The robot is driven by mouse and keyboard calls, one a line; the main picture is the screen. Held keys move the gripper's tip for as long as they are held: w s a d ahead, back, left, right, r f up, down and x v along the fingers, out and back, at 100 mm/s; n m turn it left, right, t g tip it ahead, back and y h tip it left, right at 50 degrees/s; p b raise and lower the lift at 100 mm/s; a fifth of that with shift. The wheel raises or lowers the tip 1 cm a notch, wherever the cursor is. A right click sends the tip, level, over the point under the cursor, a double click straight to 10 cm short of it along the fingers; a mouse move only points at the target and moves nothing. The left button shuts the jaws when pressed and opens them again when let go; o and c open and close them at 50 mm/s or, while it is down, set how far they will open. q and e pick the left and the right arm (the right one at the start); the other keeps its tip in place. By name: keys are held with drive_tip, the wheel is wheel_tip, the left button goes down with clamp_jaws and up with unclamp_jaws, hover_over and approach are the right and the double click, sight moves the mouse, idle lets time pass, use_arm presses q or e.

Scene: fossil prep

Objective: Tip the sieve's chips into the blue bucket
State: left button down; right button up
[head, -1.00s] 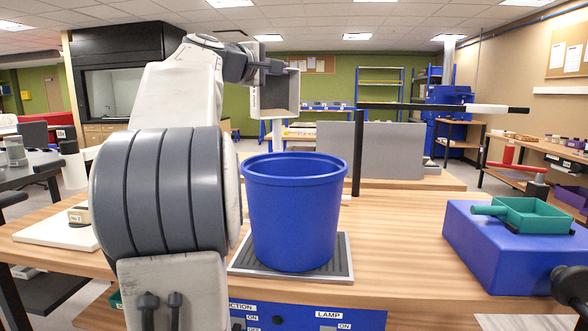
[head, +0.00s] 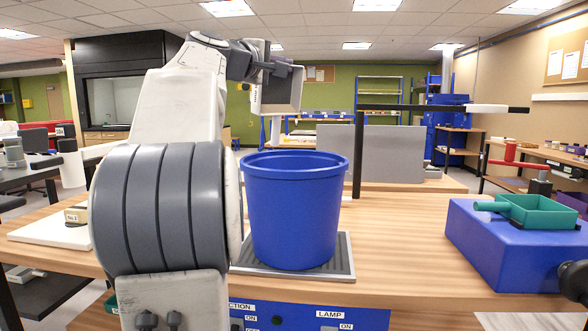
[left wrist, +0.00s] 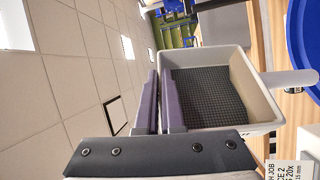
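The sieve (head: 284,90), a pale box with a dark mesh floor, is held up on its side above and behind the blue bucket (head: 296,215). The left wrist view shows its pale wall (left wrist: 243,100) and bare-looking mesh; I see no chips there. A pale handle sticks out from it. My left gripper (head: 262,72) is at the sieve's edge; its purple fingers (left wrist: 160,102) are close together at the wall, seemingly shut on it. The bucket stands upright on a grey mat; its inside is hidden in the head view. It also shows in the left wrist view (left wrist: 307,45).
A blue box (head: 500,250) with a teal tray (head: 540,212) stands at the right. A black post (head: 358,150) with a horizontal arm rises behind the bucket. A grey panel (head: 400,152) stands further back. The wooden bench right of the bucket is clear.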

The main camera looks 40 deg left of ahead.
idle(0.4)
use_arm(q)
drive_tip(key=b, duration=0.1)
drive_tip(key=d+m+b, duration=0.1)
drive_tip(key=b, duration=0.1)
drive_tip(key=shift+s+d+f+m+t, duration=0.2)
drive_tip(key=shift+d+m+t, duration=0.1)
idle(0.3)
idle(0.4)
drive_tip(key=m+b, duration=0.1)
drive_tip(key=b, duration=0.1)
drive_tip(key=d+b, duration=0.1)
drive_tip(key=shift+s+d+f+m+t+h+b, duration=0.2)
drive_tip(key=shift+d+f+m+t+h+b, duration=0.1)
drive_tip(key=shift+m+b, duration=0.1)
idle(0.3)
